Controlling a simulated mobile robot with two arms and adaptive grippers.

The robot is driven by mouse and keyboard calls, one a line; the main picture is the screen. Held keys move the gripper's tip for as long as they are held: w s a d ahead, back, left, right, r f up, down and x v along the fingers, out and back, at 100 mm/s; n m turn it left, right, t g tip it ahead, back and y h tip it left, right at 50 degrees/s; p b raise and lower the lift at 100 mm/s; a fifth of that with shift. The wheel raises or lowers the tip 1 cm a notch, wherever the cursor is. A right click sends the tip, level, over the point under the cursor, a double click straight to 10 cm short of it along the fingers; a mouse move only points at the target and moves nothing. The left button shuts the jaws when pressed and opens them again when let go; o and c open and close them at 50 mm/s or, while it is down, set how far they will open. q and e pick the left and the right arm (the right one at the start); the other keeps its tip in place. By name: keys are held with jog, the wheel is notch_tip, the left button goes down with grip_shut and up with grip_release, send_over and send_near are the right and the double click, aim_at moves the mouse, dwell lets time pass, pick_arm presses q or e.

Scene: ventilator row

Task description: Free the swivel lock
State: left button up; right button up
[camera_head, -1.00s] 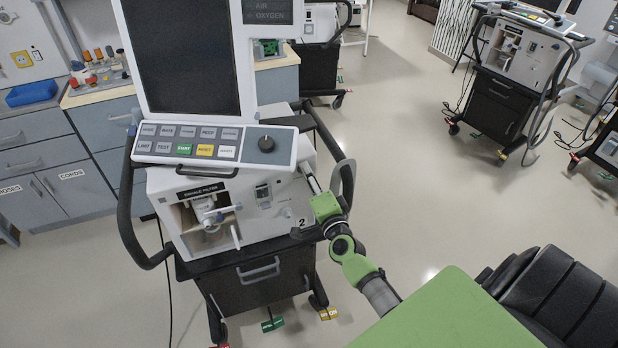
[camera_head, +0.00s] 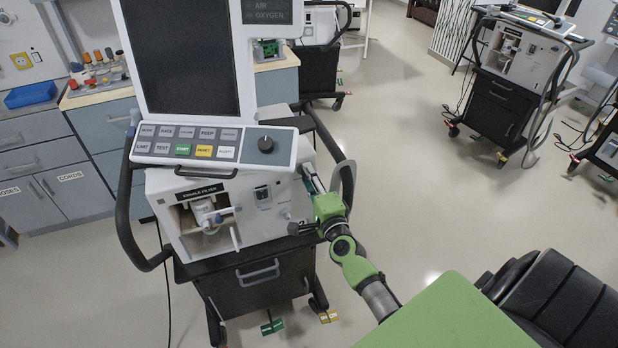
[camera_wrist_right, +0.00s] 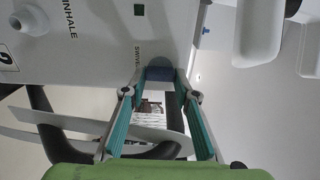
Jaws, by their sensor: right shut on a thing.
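My right gripper (camera_head: 306,178) reaches the right side of the white ventilator (camera_head: 262,218). In the wrist view its teal fingers (camera_wrist_right: 160,92) converge on a round blue-grey knob (camera_wrist_right: 159,73), with a fingertip on each side. Lettering beginning "SWIV" (camera_wrist_right: 137,56) is printed on the white panel next to the knob, so I take it as the swivel lock. The fingers hide part of the knob, and its turn position cannot be told. In the head view the knob is hidden by the gripper. My left gripper is not in view.
A black handle (camera_head: 334,150) loops close around my right gripper. The ventilator stands on a black cart (camera_head: 262,288) with green (camera_head: 272,327) and yellow (camera_head: 328,317) pedals. Another ventilator (camera_head: 520,60) stands back right. Open floor lies between them.

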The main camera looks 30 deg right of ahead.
jog(key=o, duration=1.1)
jog(key=v, duration=1.2)
jog(key=shift+f, duration=0.1)
jog(key=s+a+f+n+g+y, duration=0.2)
jog(key=s+a+f+n+g, duration=0.15)
jog(key=f, duration=0.75)
jog(key=s+a+f+n+g+y, duration=0.15)
jog(key=s+a+f+n, duration=0.3)
jog(key=f, duration=0.75)
jog(key=s+a+f+n+g+y, duration=0.1)
jog(key=s+a+f+n+g, duration=0.3)
jog(key=f, duration=0.7)
jog(key=s+f+n+g, duration=0.2)
jog(key=s+f+n, duration=0.2)
jog(key=s, duration=0.5)
jog(key=s+f+n+g, duration=0.3)
jog(key=s+f, duration=0.4)
jog(key=s, duration=0.3)
jog(key=s+f+n+g, duration=0.2)
jog(key=s+f+n, duration=0.2)
jog(key=s, duration=0.5)
jog(key=shift+s+d+f+n, duration=0.1)
jog(key=shift+s+f+n, duration=0.25)
jog(key=shift+f, duration=0.55)
